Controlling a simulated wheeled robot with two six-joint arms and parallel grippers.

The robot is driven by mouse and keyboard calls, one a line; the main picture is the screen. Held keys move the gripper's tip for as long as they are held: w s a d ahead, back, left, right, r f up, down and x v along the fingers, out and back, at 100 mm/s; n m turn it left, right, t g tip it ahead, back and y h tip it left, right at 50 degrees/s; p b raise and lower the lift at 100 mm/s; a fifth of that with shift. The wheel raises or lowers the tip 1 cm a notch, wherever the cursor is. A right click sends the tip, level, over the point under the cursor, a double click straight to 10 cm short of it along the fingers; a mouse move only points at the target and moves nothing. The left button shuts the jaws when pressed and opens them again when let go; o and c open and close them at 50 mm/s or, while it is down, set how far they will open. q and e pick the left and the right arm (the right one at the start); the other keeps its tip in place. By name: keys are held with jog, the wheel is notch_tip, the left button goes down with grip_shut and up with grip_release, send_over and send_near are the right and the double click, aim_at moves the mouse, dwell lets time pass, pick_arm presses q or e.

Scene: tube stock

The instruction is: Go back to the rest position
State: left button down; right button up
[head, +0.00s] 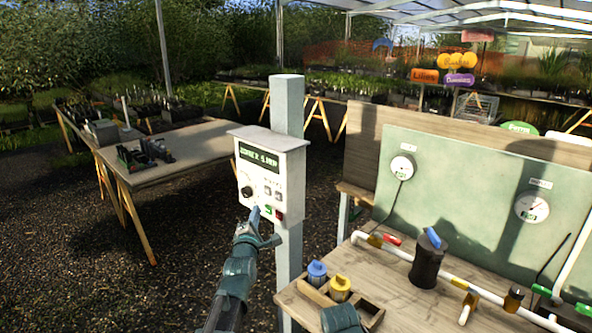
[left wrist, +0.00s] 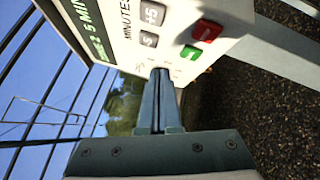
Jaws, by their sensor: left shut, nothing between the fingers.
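My left gripper (head: 256,213) is in front of the white control box (head: 270,165) on the grey post. Its fingers are shut with nothing between them. In the left wrist view the closed fingertips (left wrist: 160,72) overlap the lower edge of the box panel (left wrist: 170,35), close to the green button (left wrist: 189,52) and the red button (left wrist: 207,30). I cannot tell whether they touch the panel. The box has a dark display with green text that seems to end in "5 MIN", a black knob (head: 247,191) and grey keys.
A wooden workbench (head: 400,290) at the right holds a crate (head: 313,293) with blue-capped and yellow-capped parts, a white pipe and a dark canister (head: 428,262). A gauge board (head: 470,190) stands behind. A table (head: 190,150) is at the left. Gravel ground lies open between.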

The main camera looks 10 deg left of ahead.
pick_arm(q)
jog(key=s+d+f+m+g+h, duration=0.1)
jog(key=s+d+f+m+g, duration=0.4)
jog(key=s+d+f+m, duration=0.3)
jog(key=s+d+f+m+g+h, duration=0.1)
jog(key=s+d+f+m+g, duration=0.55)
jog(key=f, duration=0.35)
jog(key=s+f+m+g+y, duration=0.1)
jog(key=s+m+g, duration=0.3)
jog(key=s, duration=0.5)
jog(key=s+f+m+g+y, duration=0.1)
jog(key=s+f+m+g, duration=0.3)
jog(key=s+m, duration=0.4)
jog(key=shift+s+f, duration=0.35)
jog(key=shift+s, duration=0.9)
jog(key=shift+a, duration=0.1)
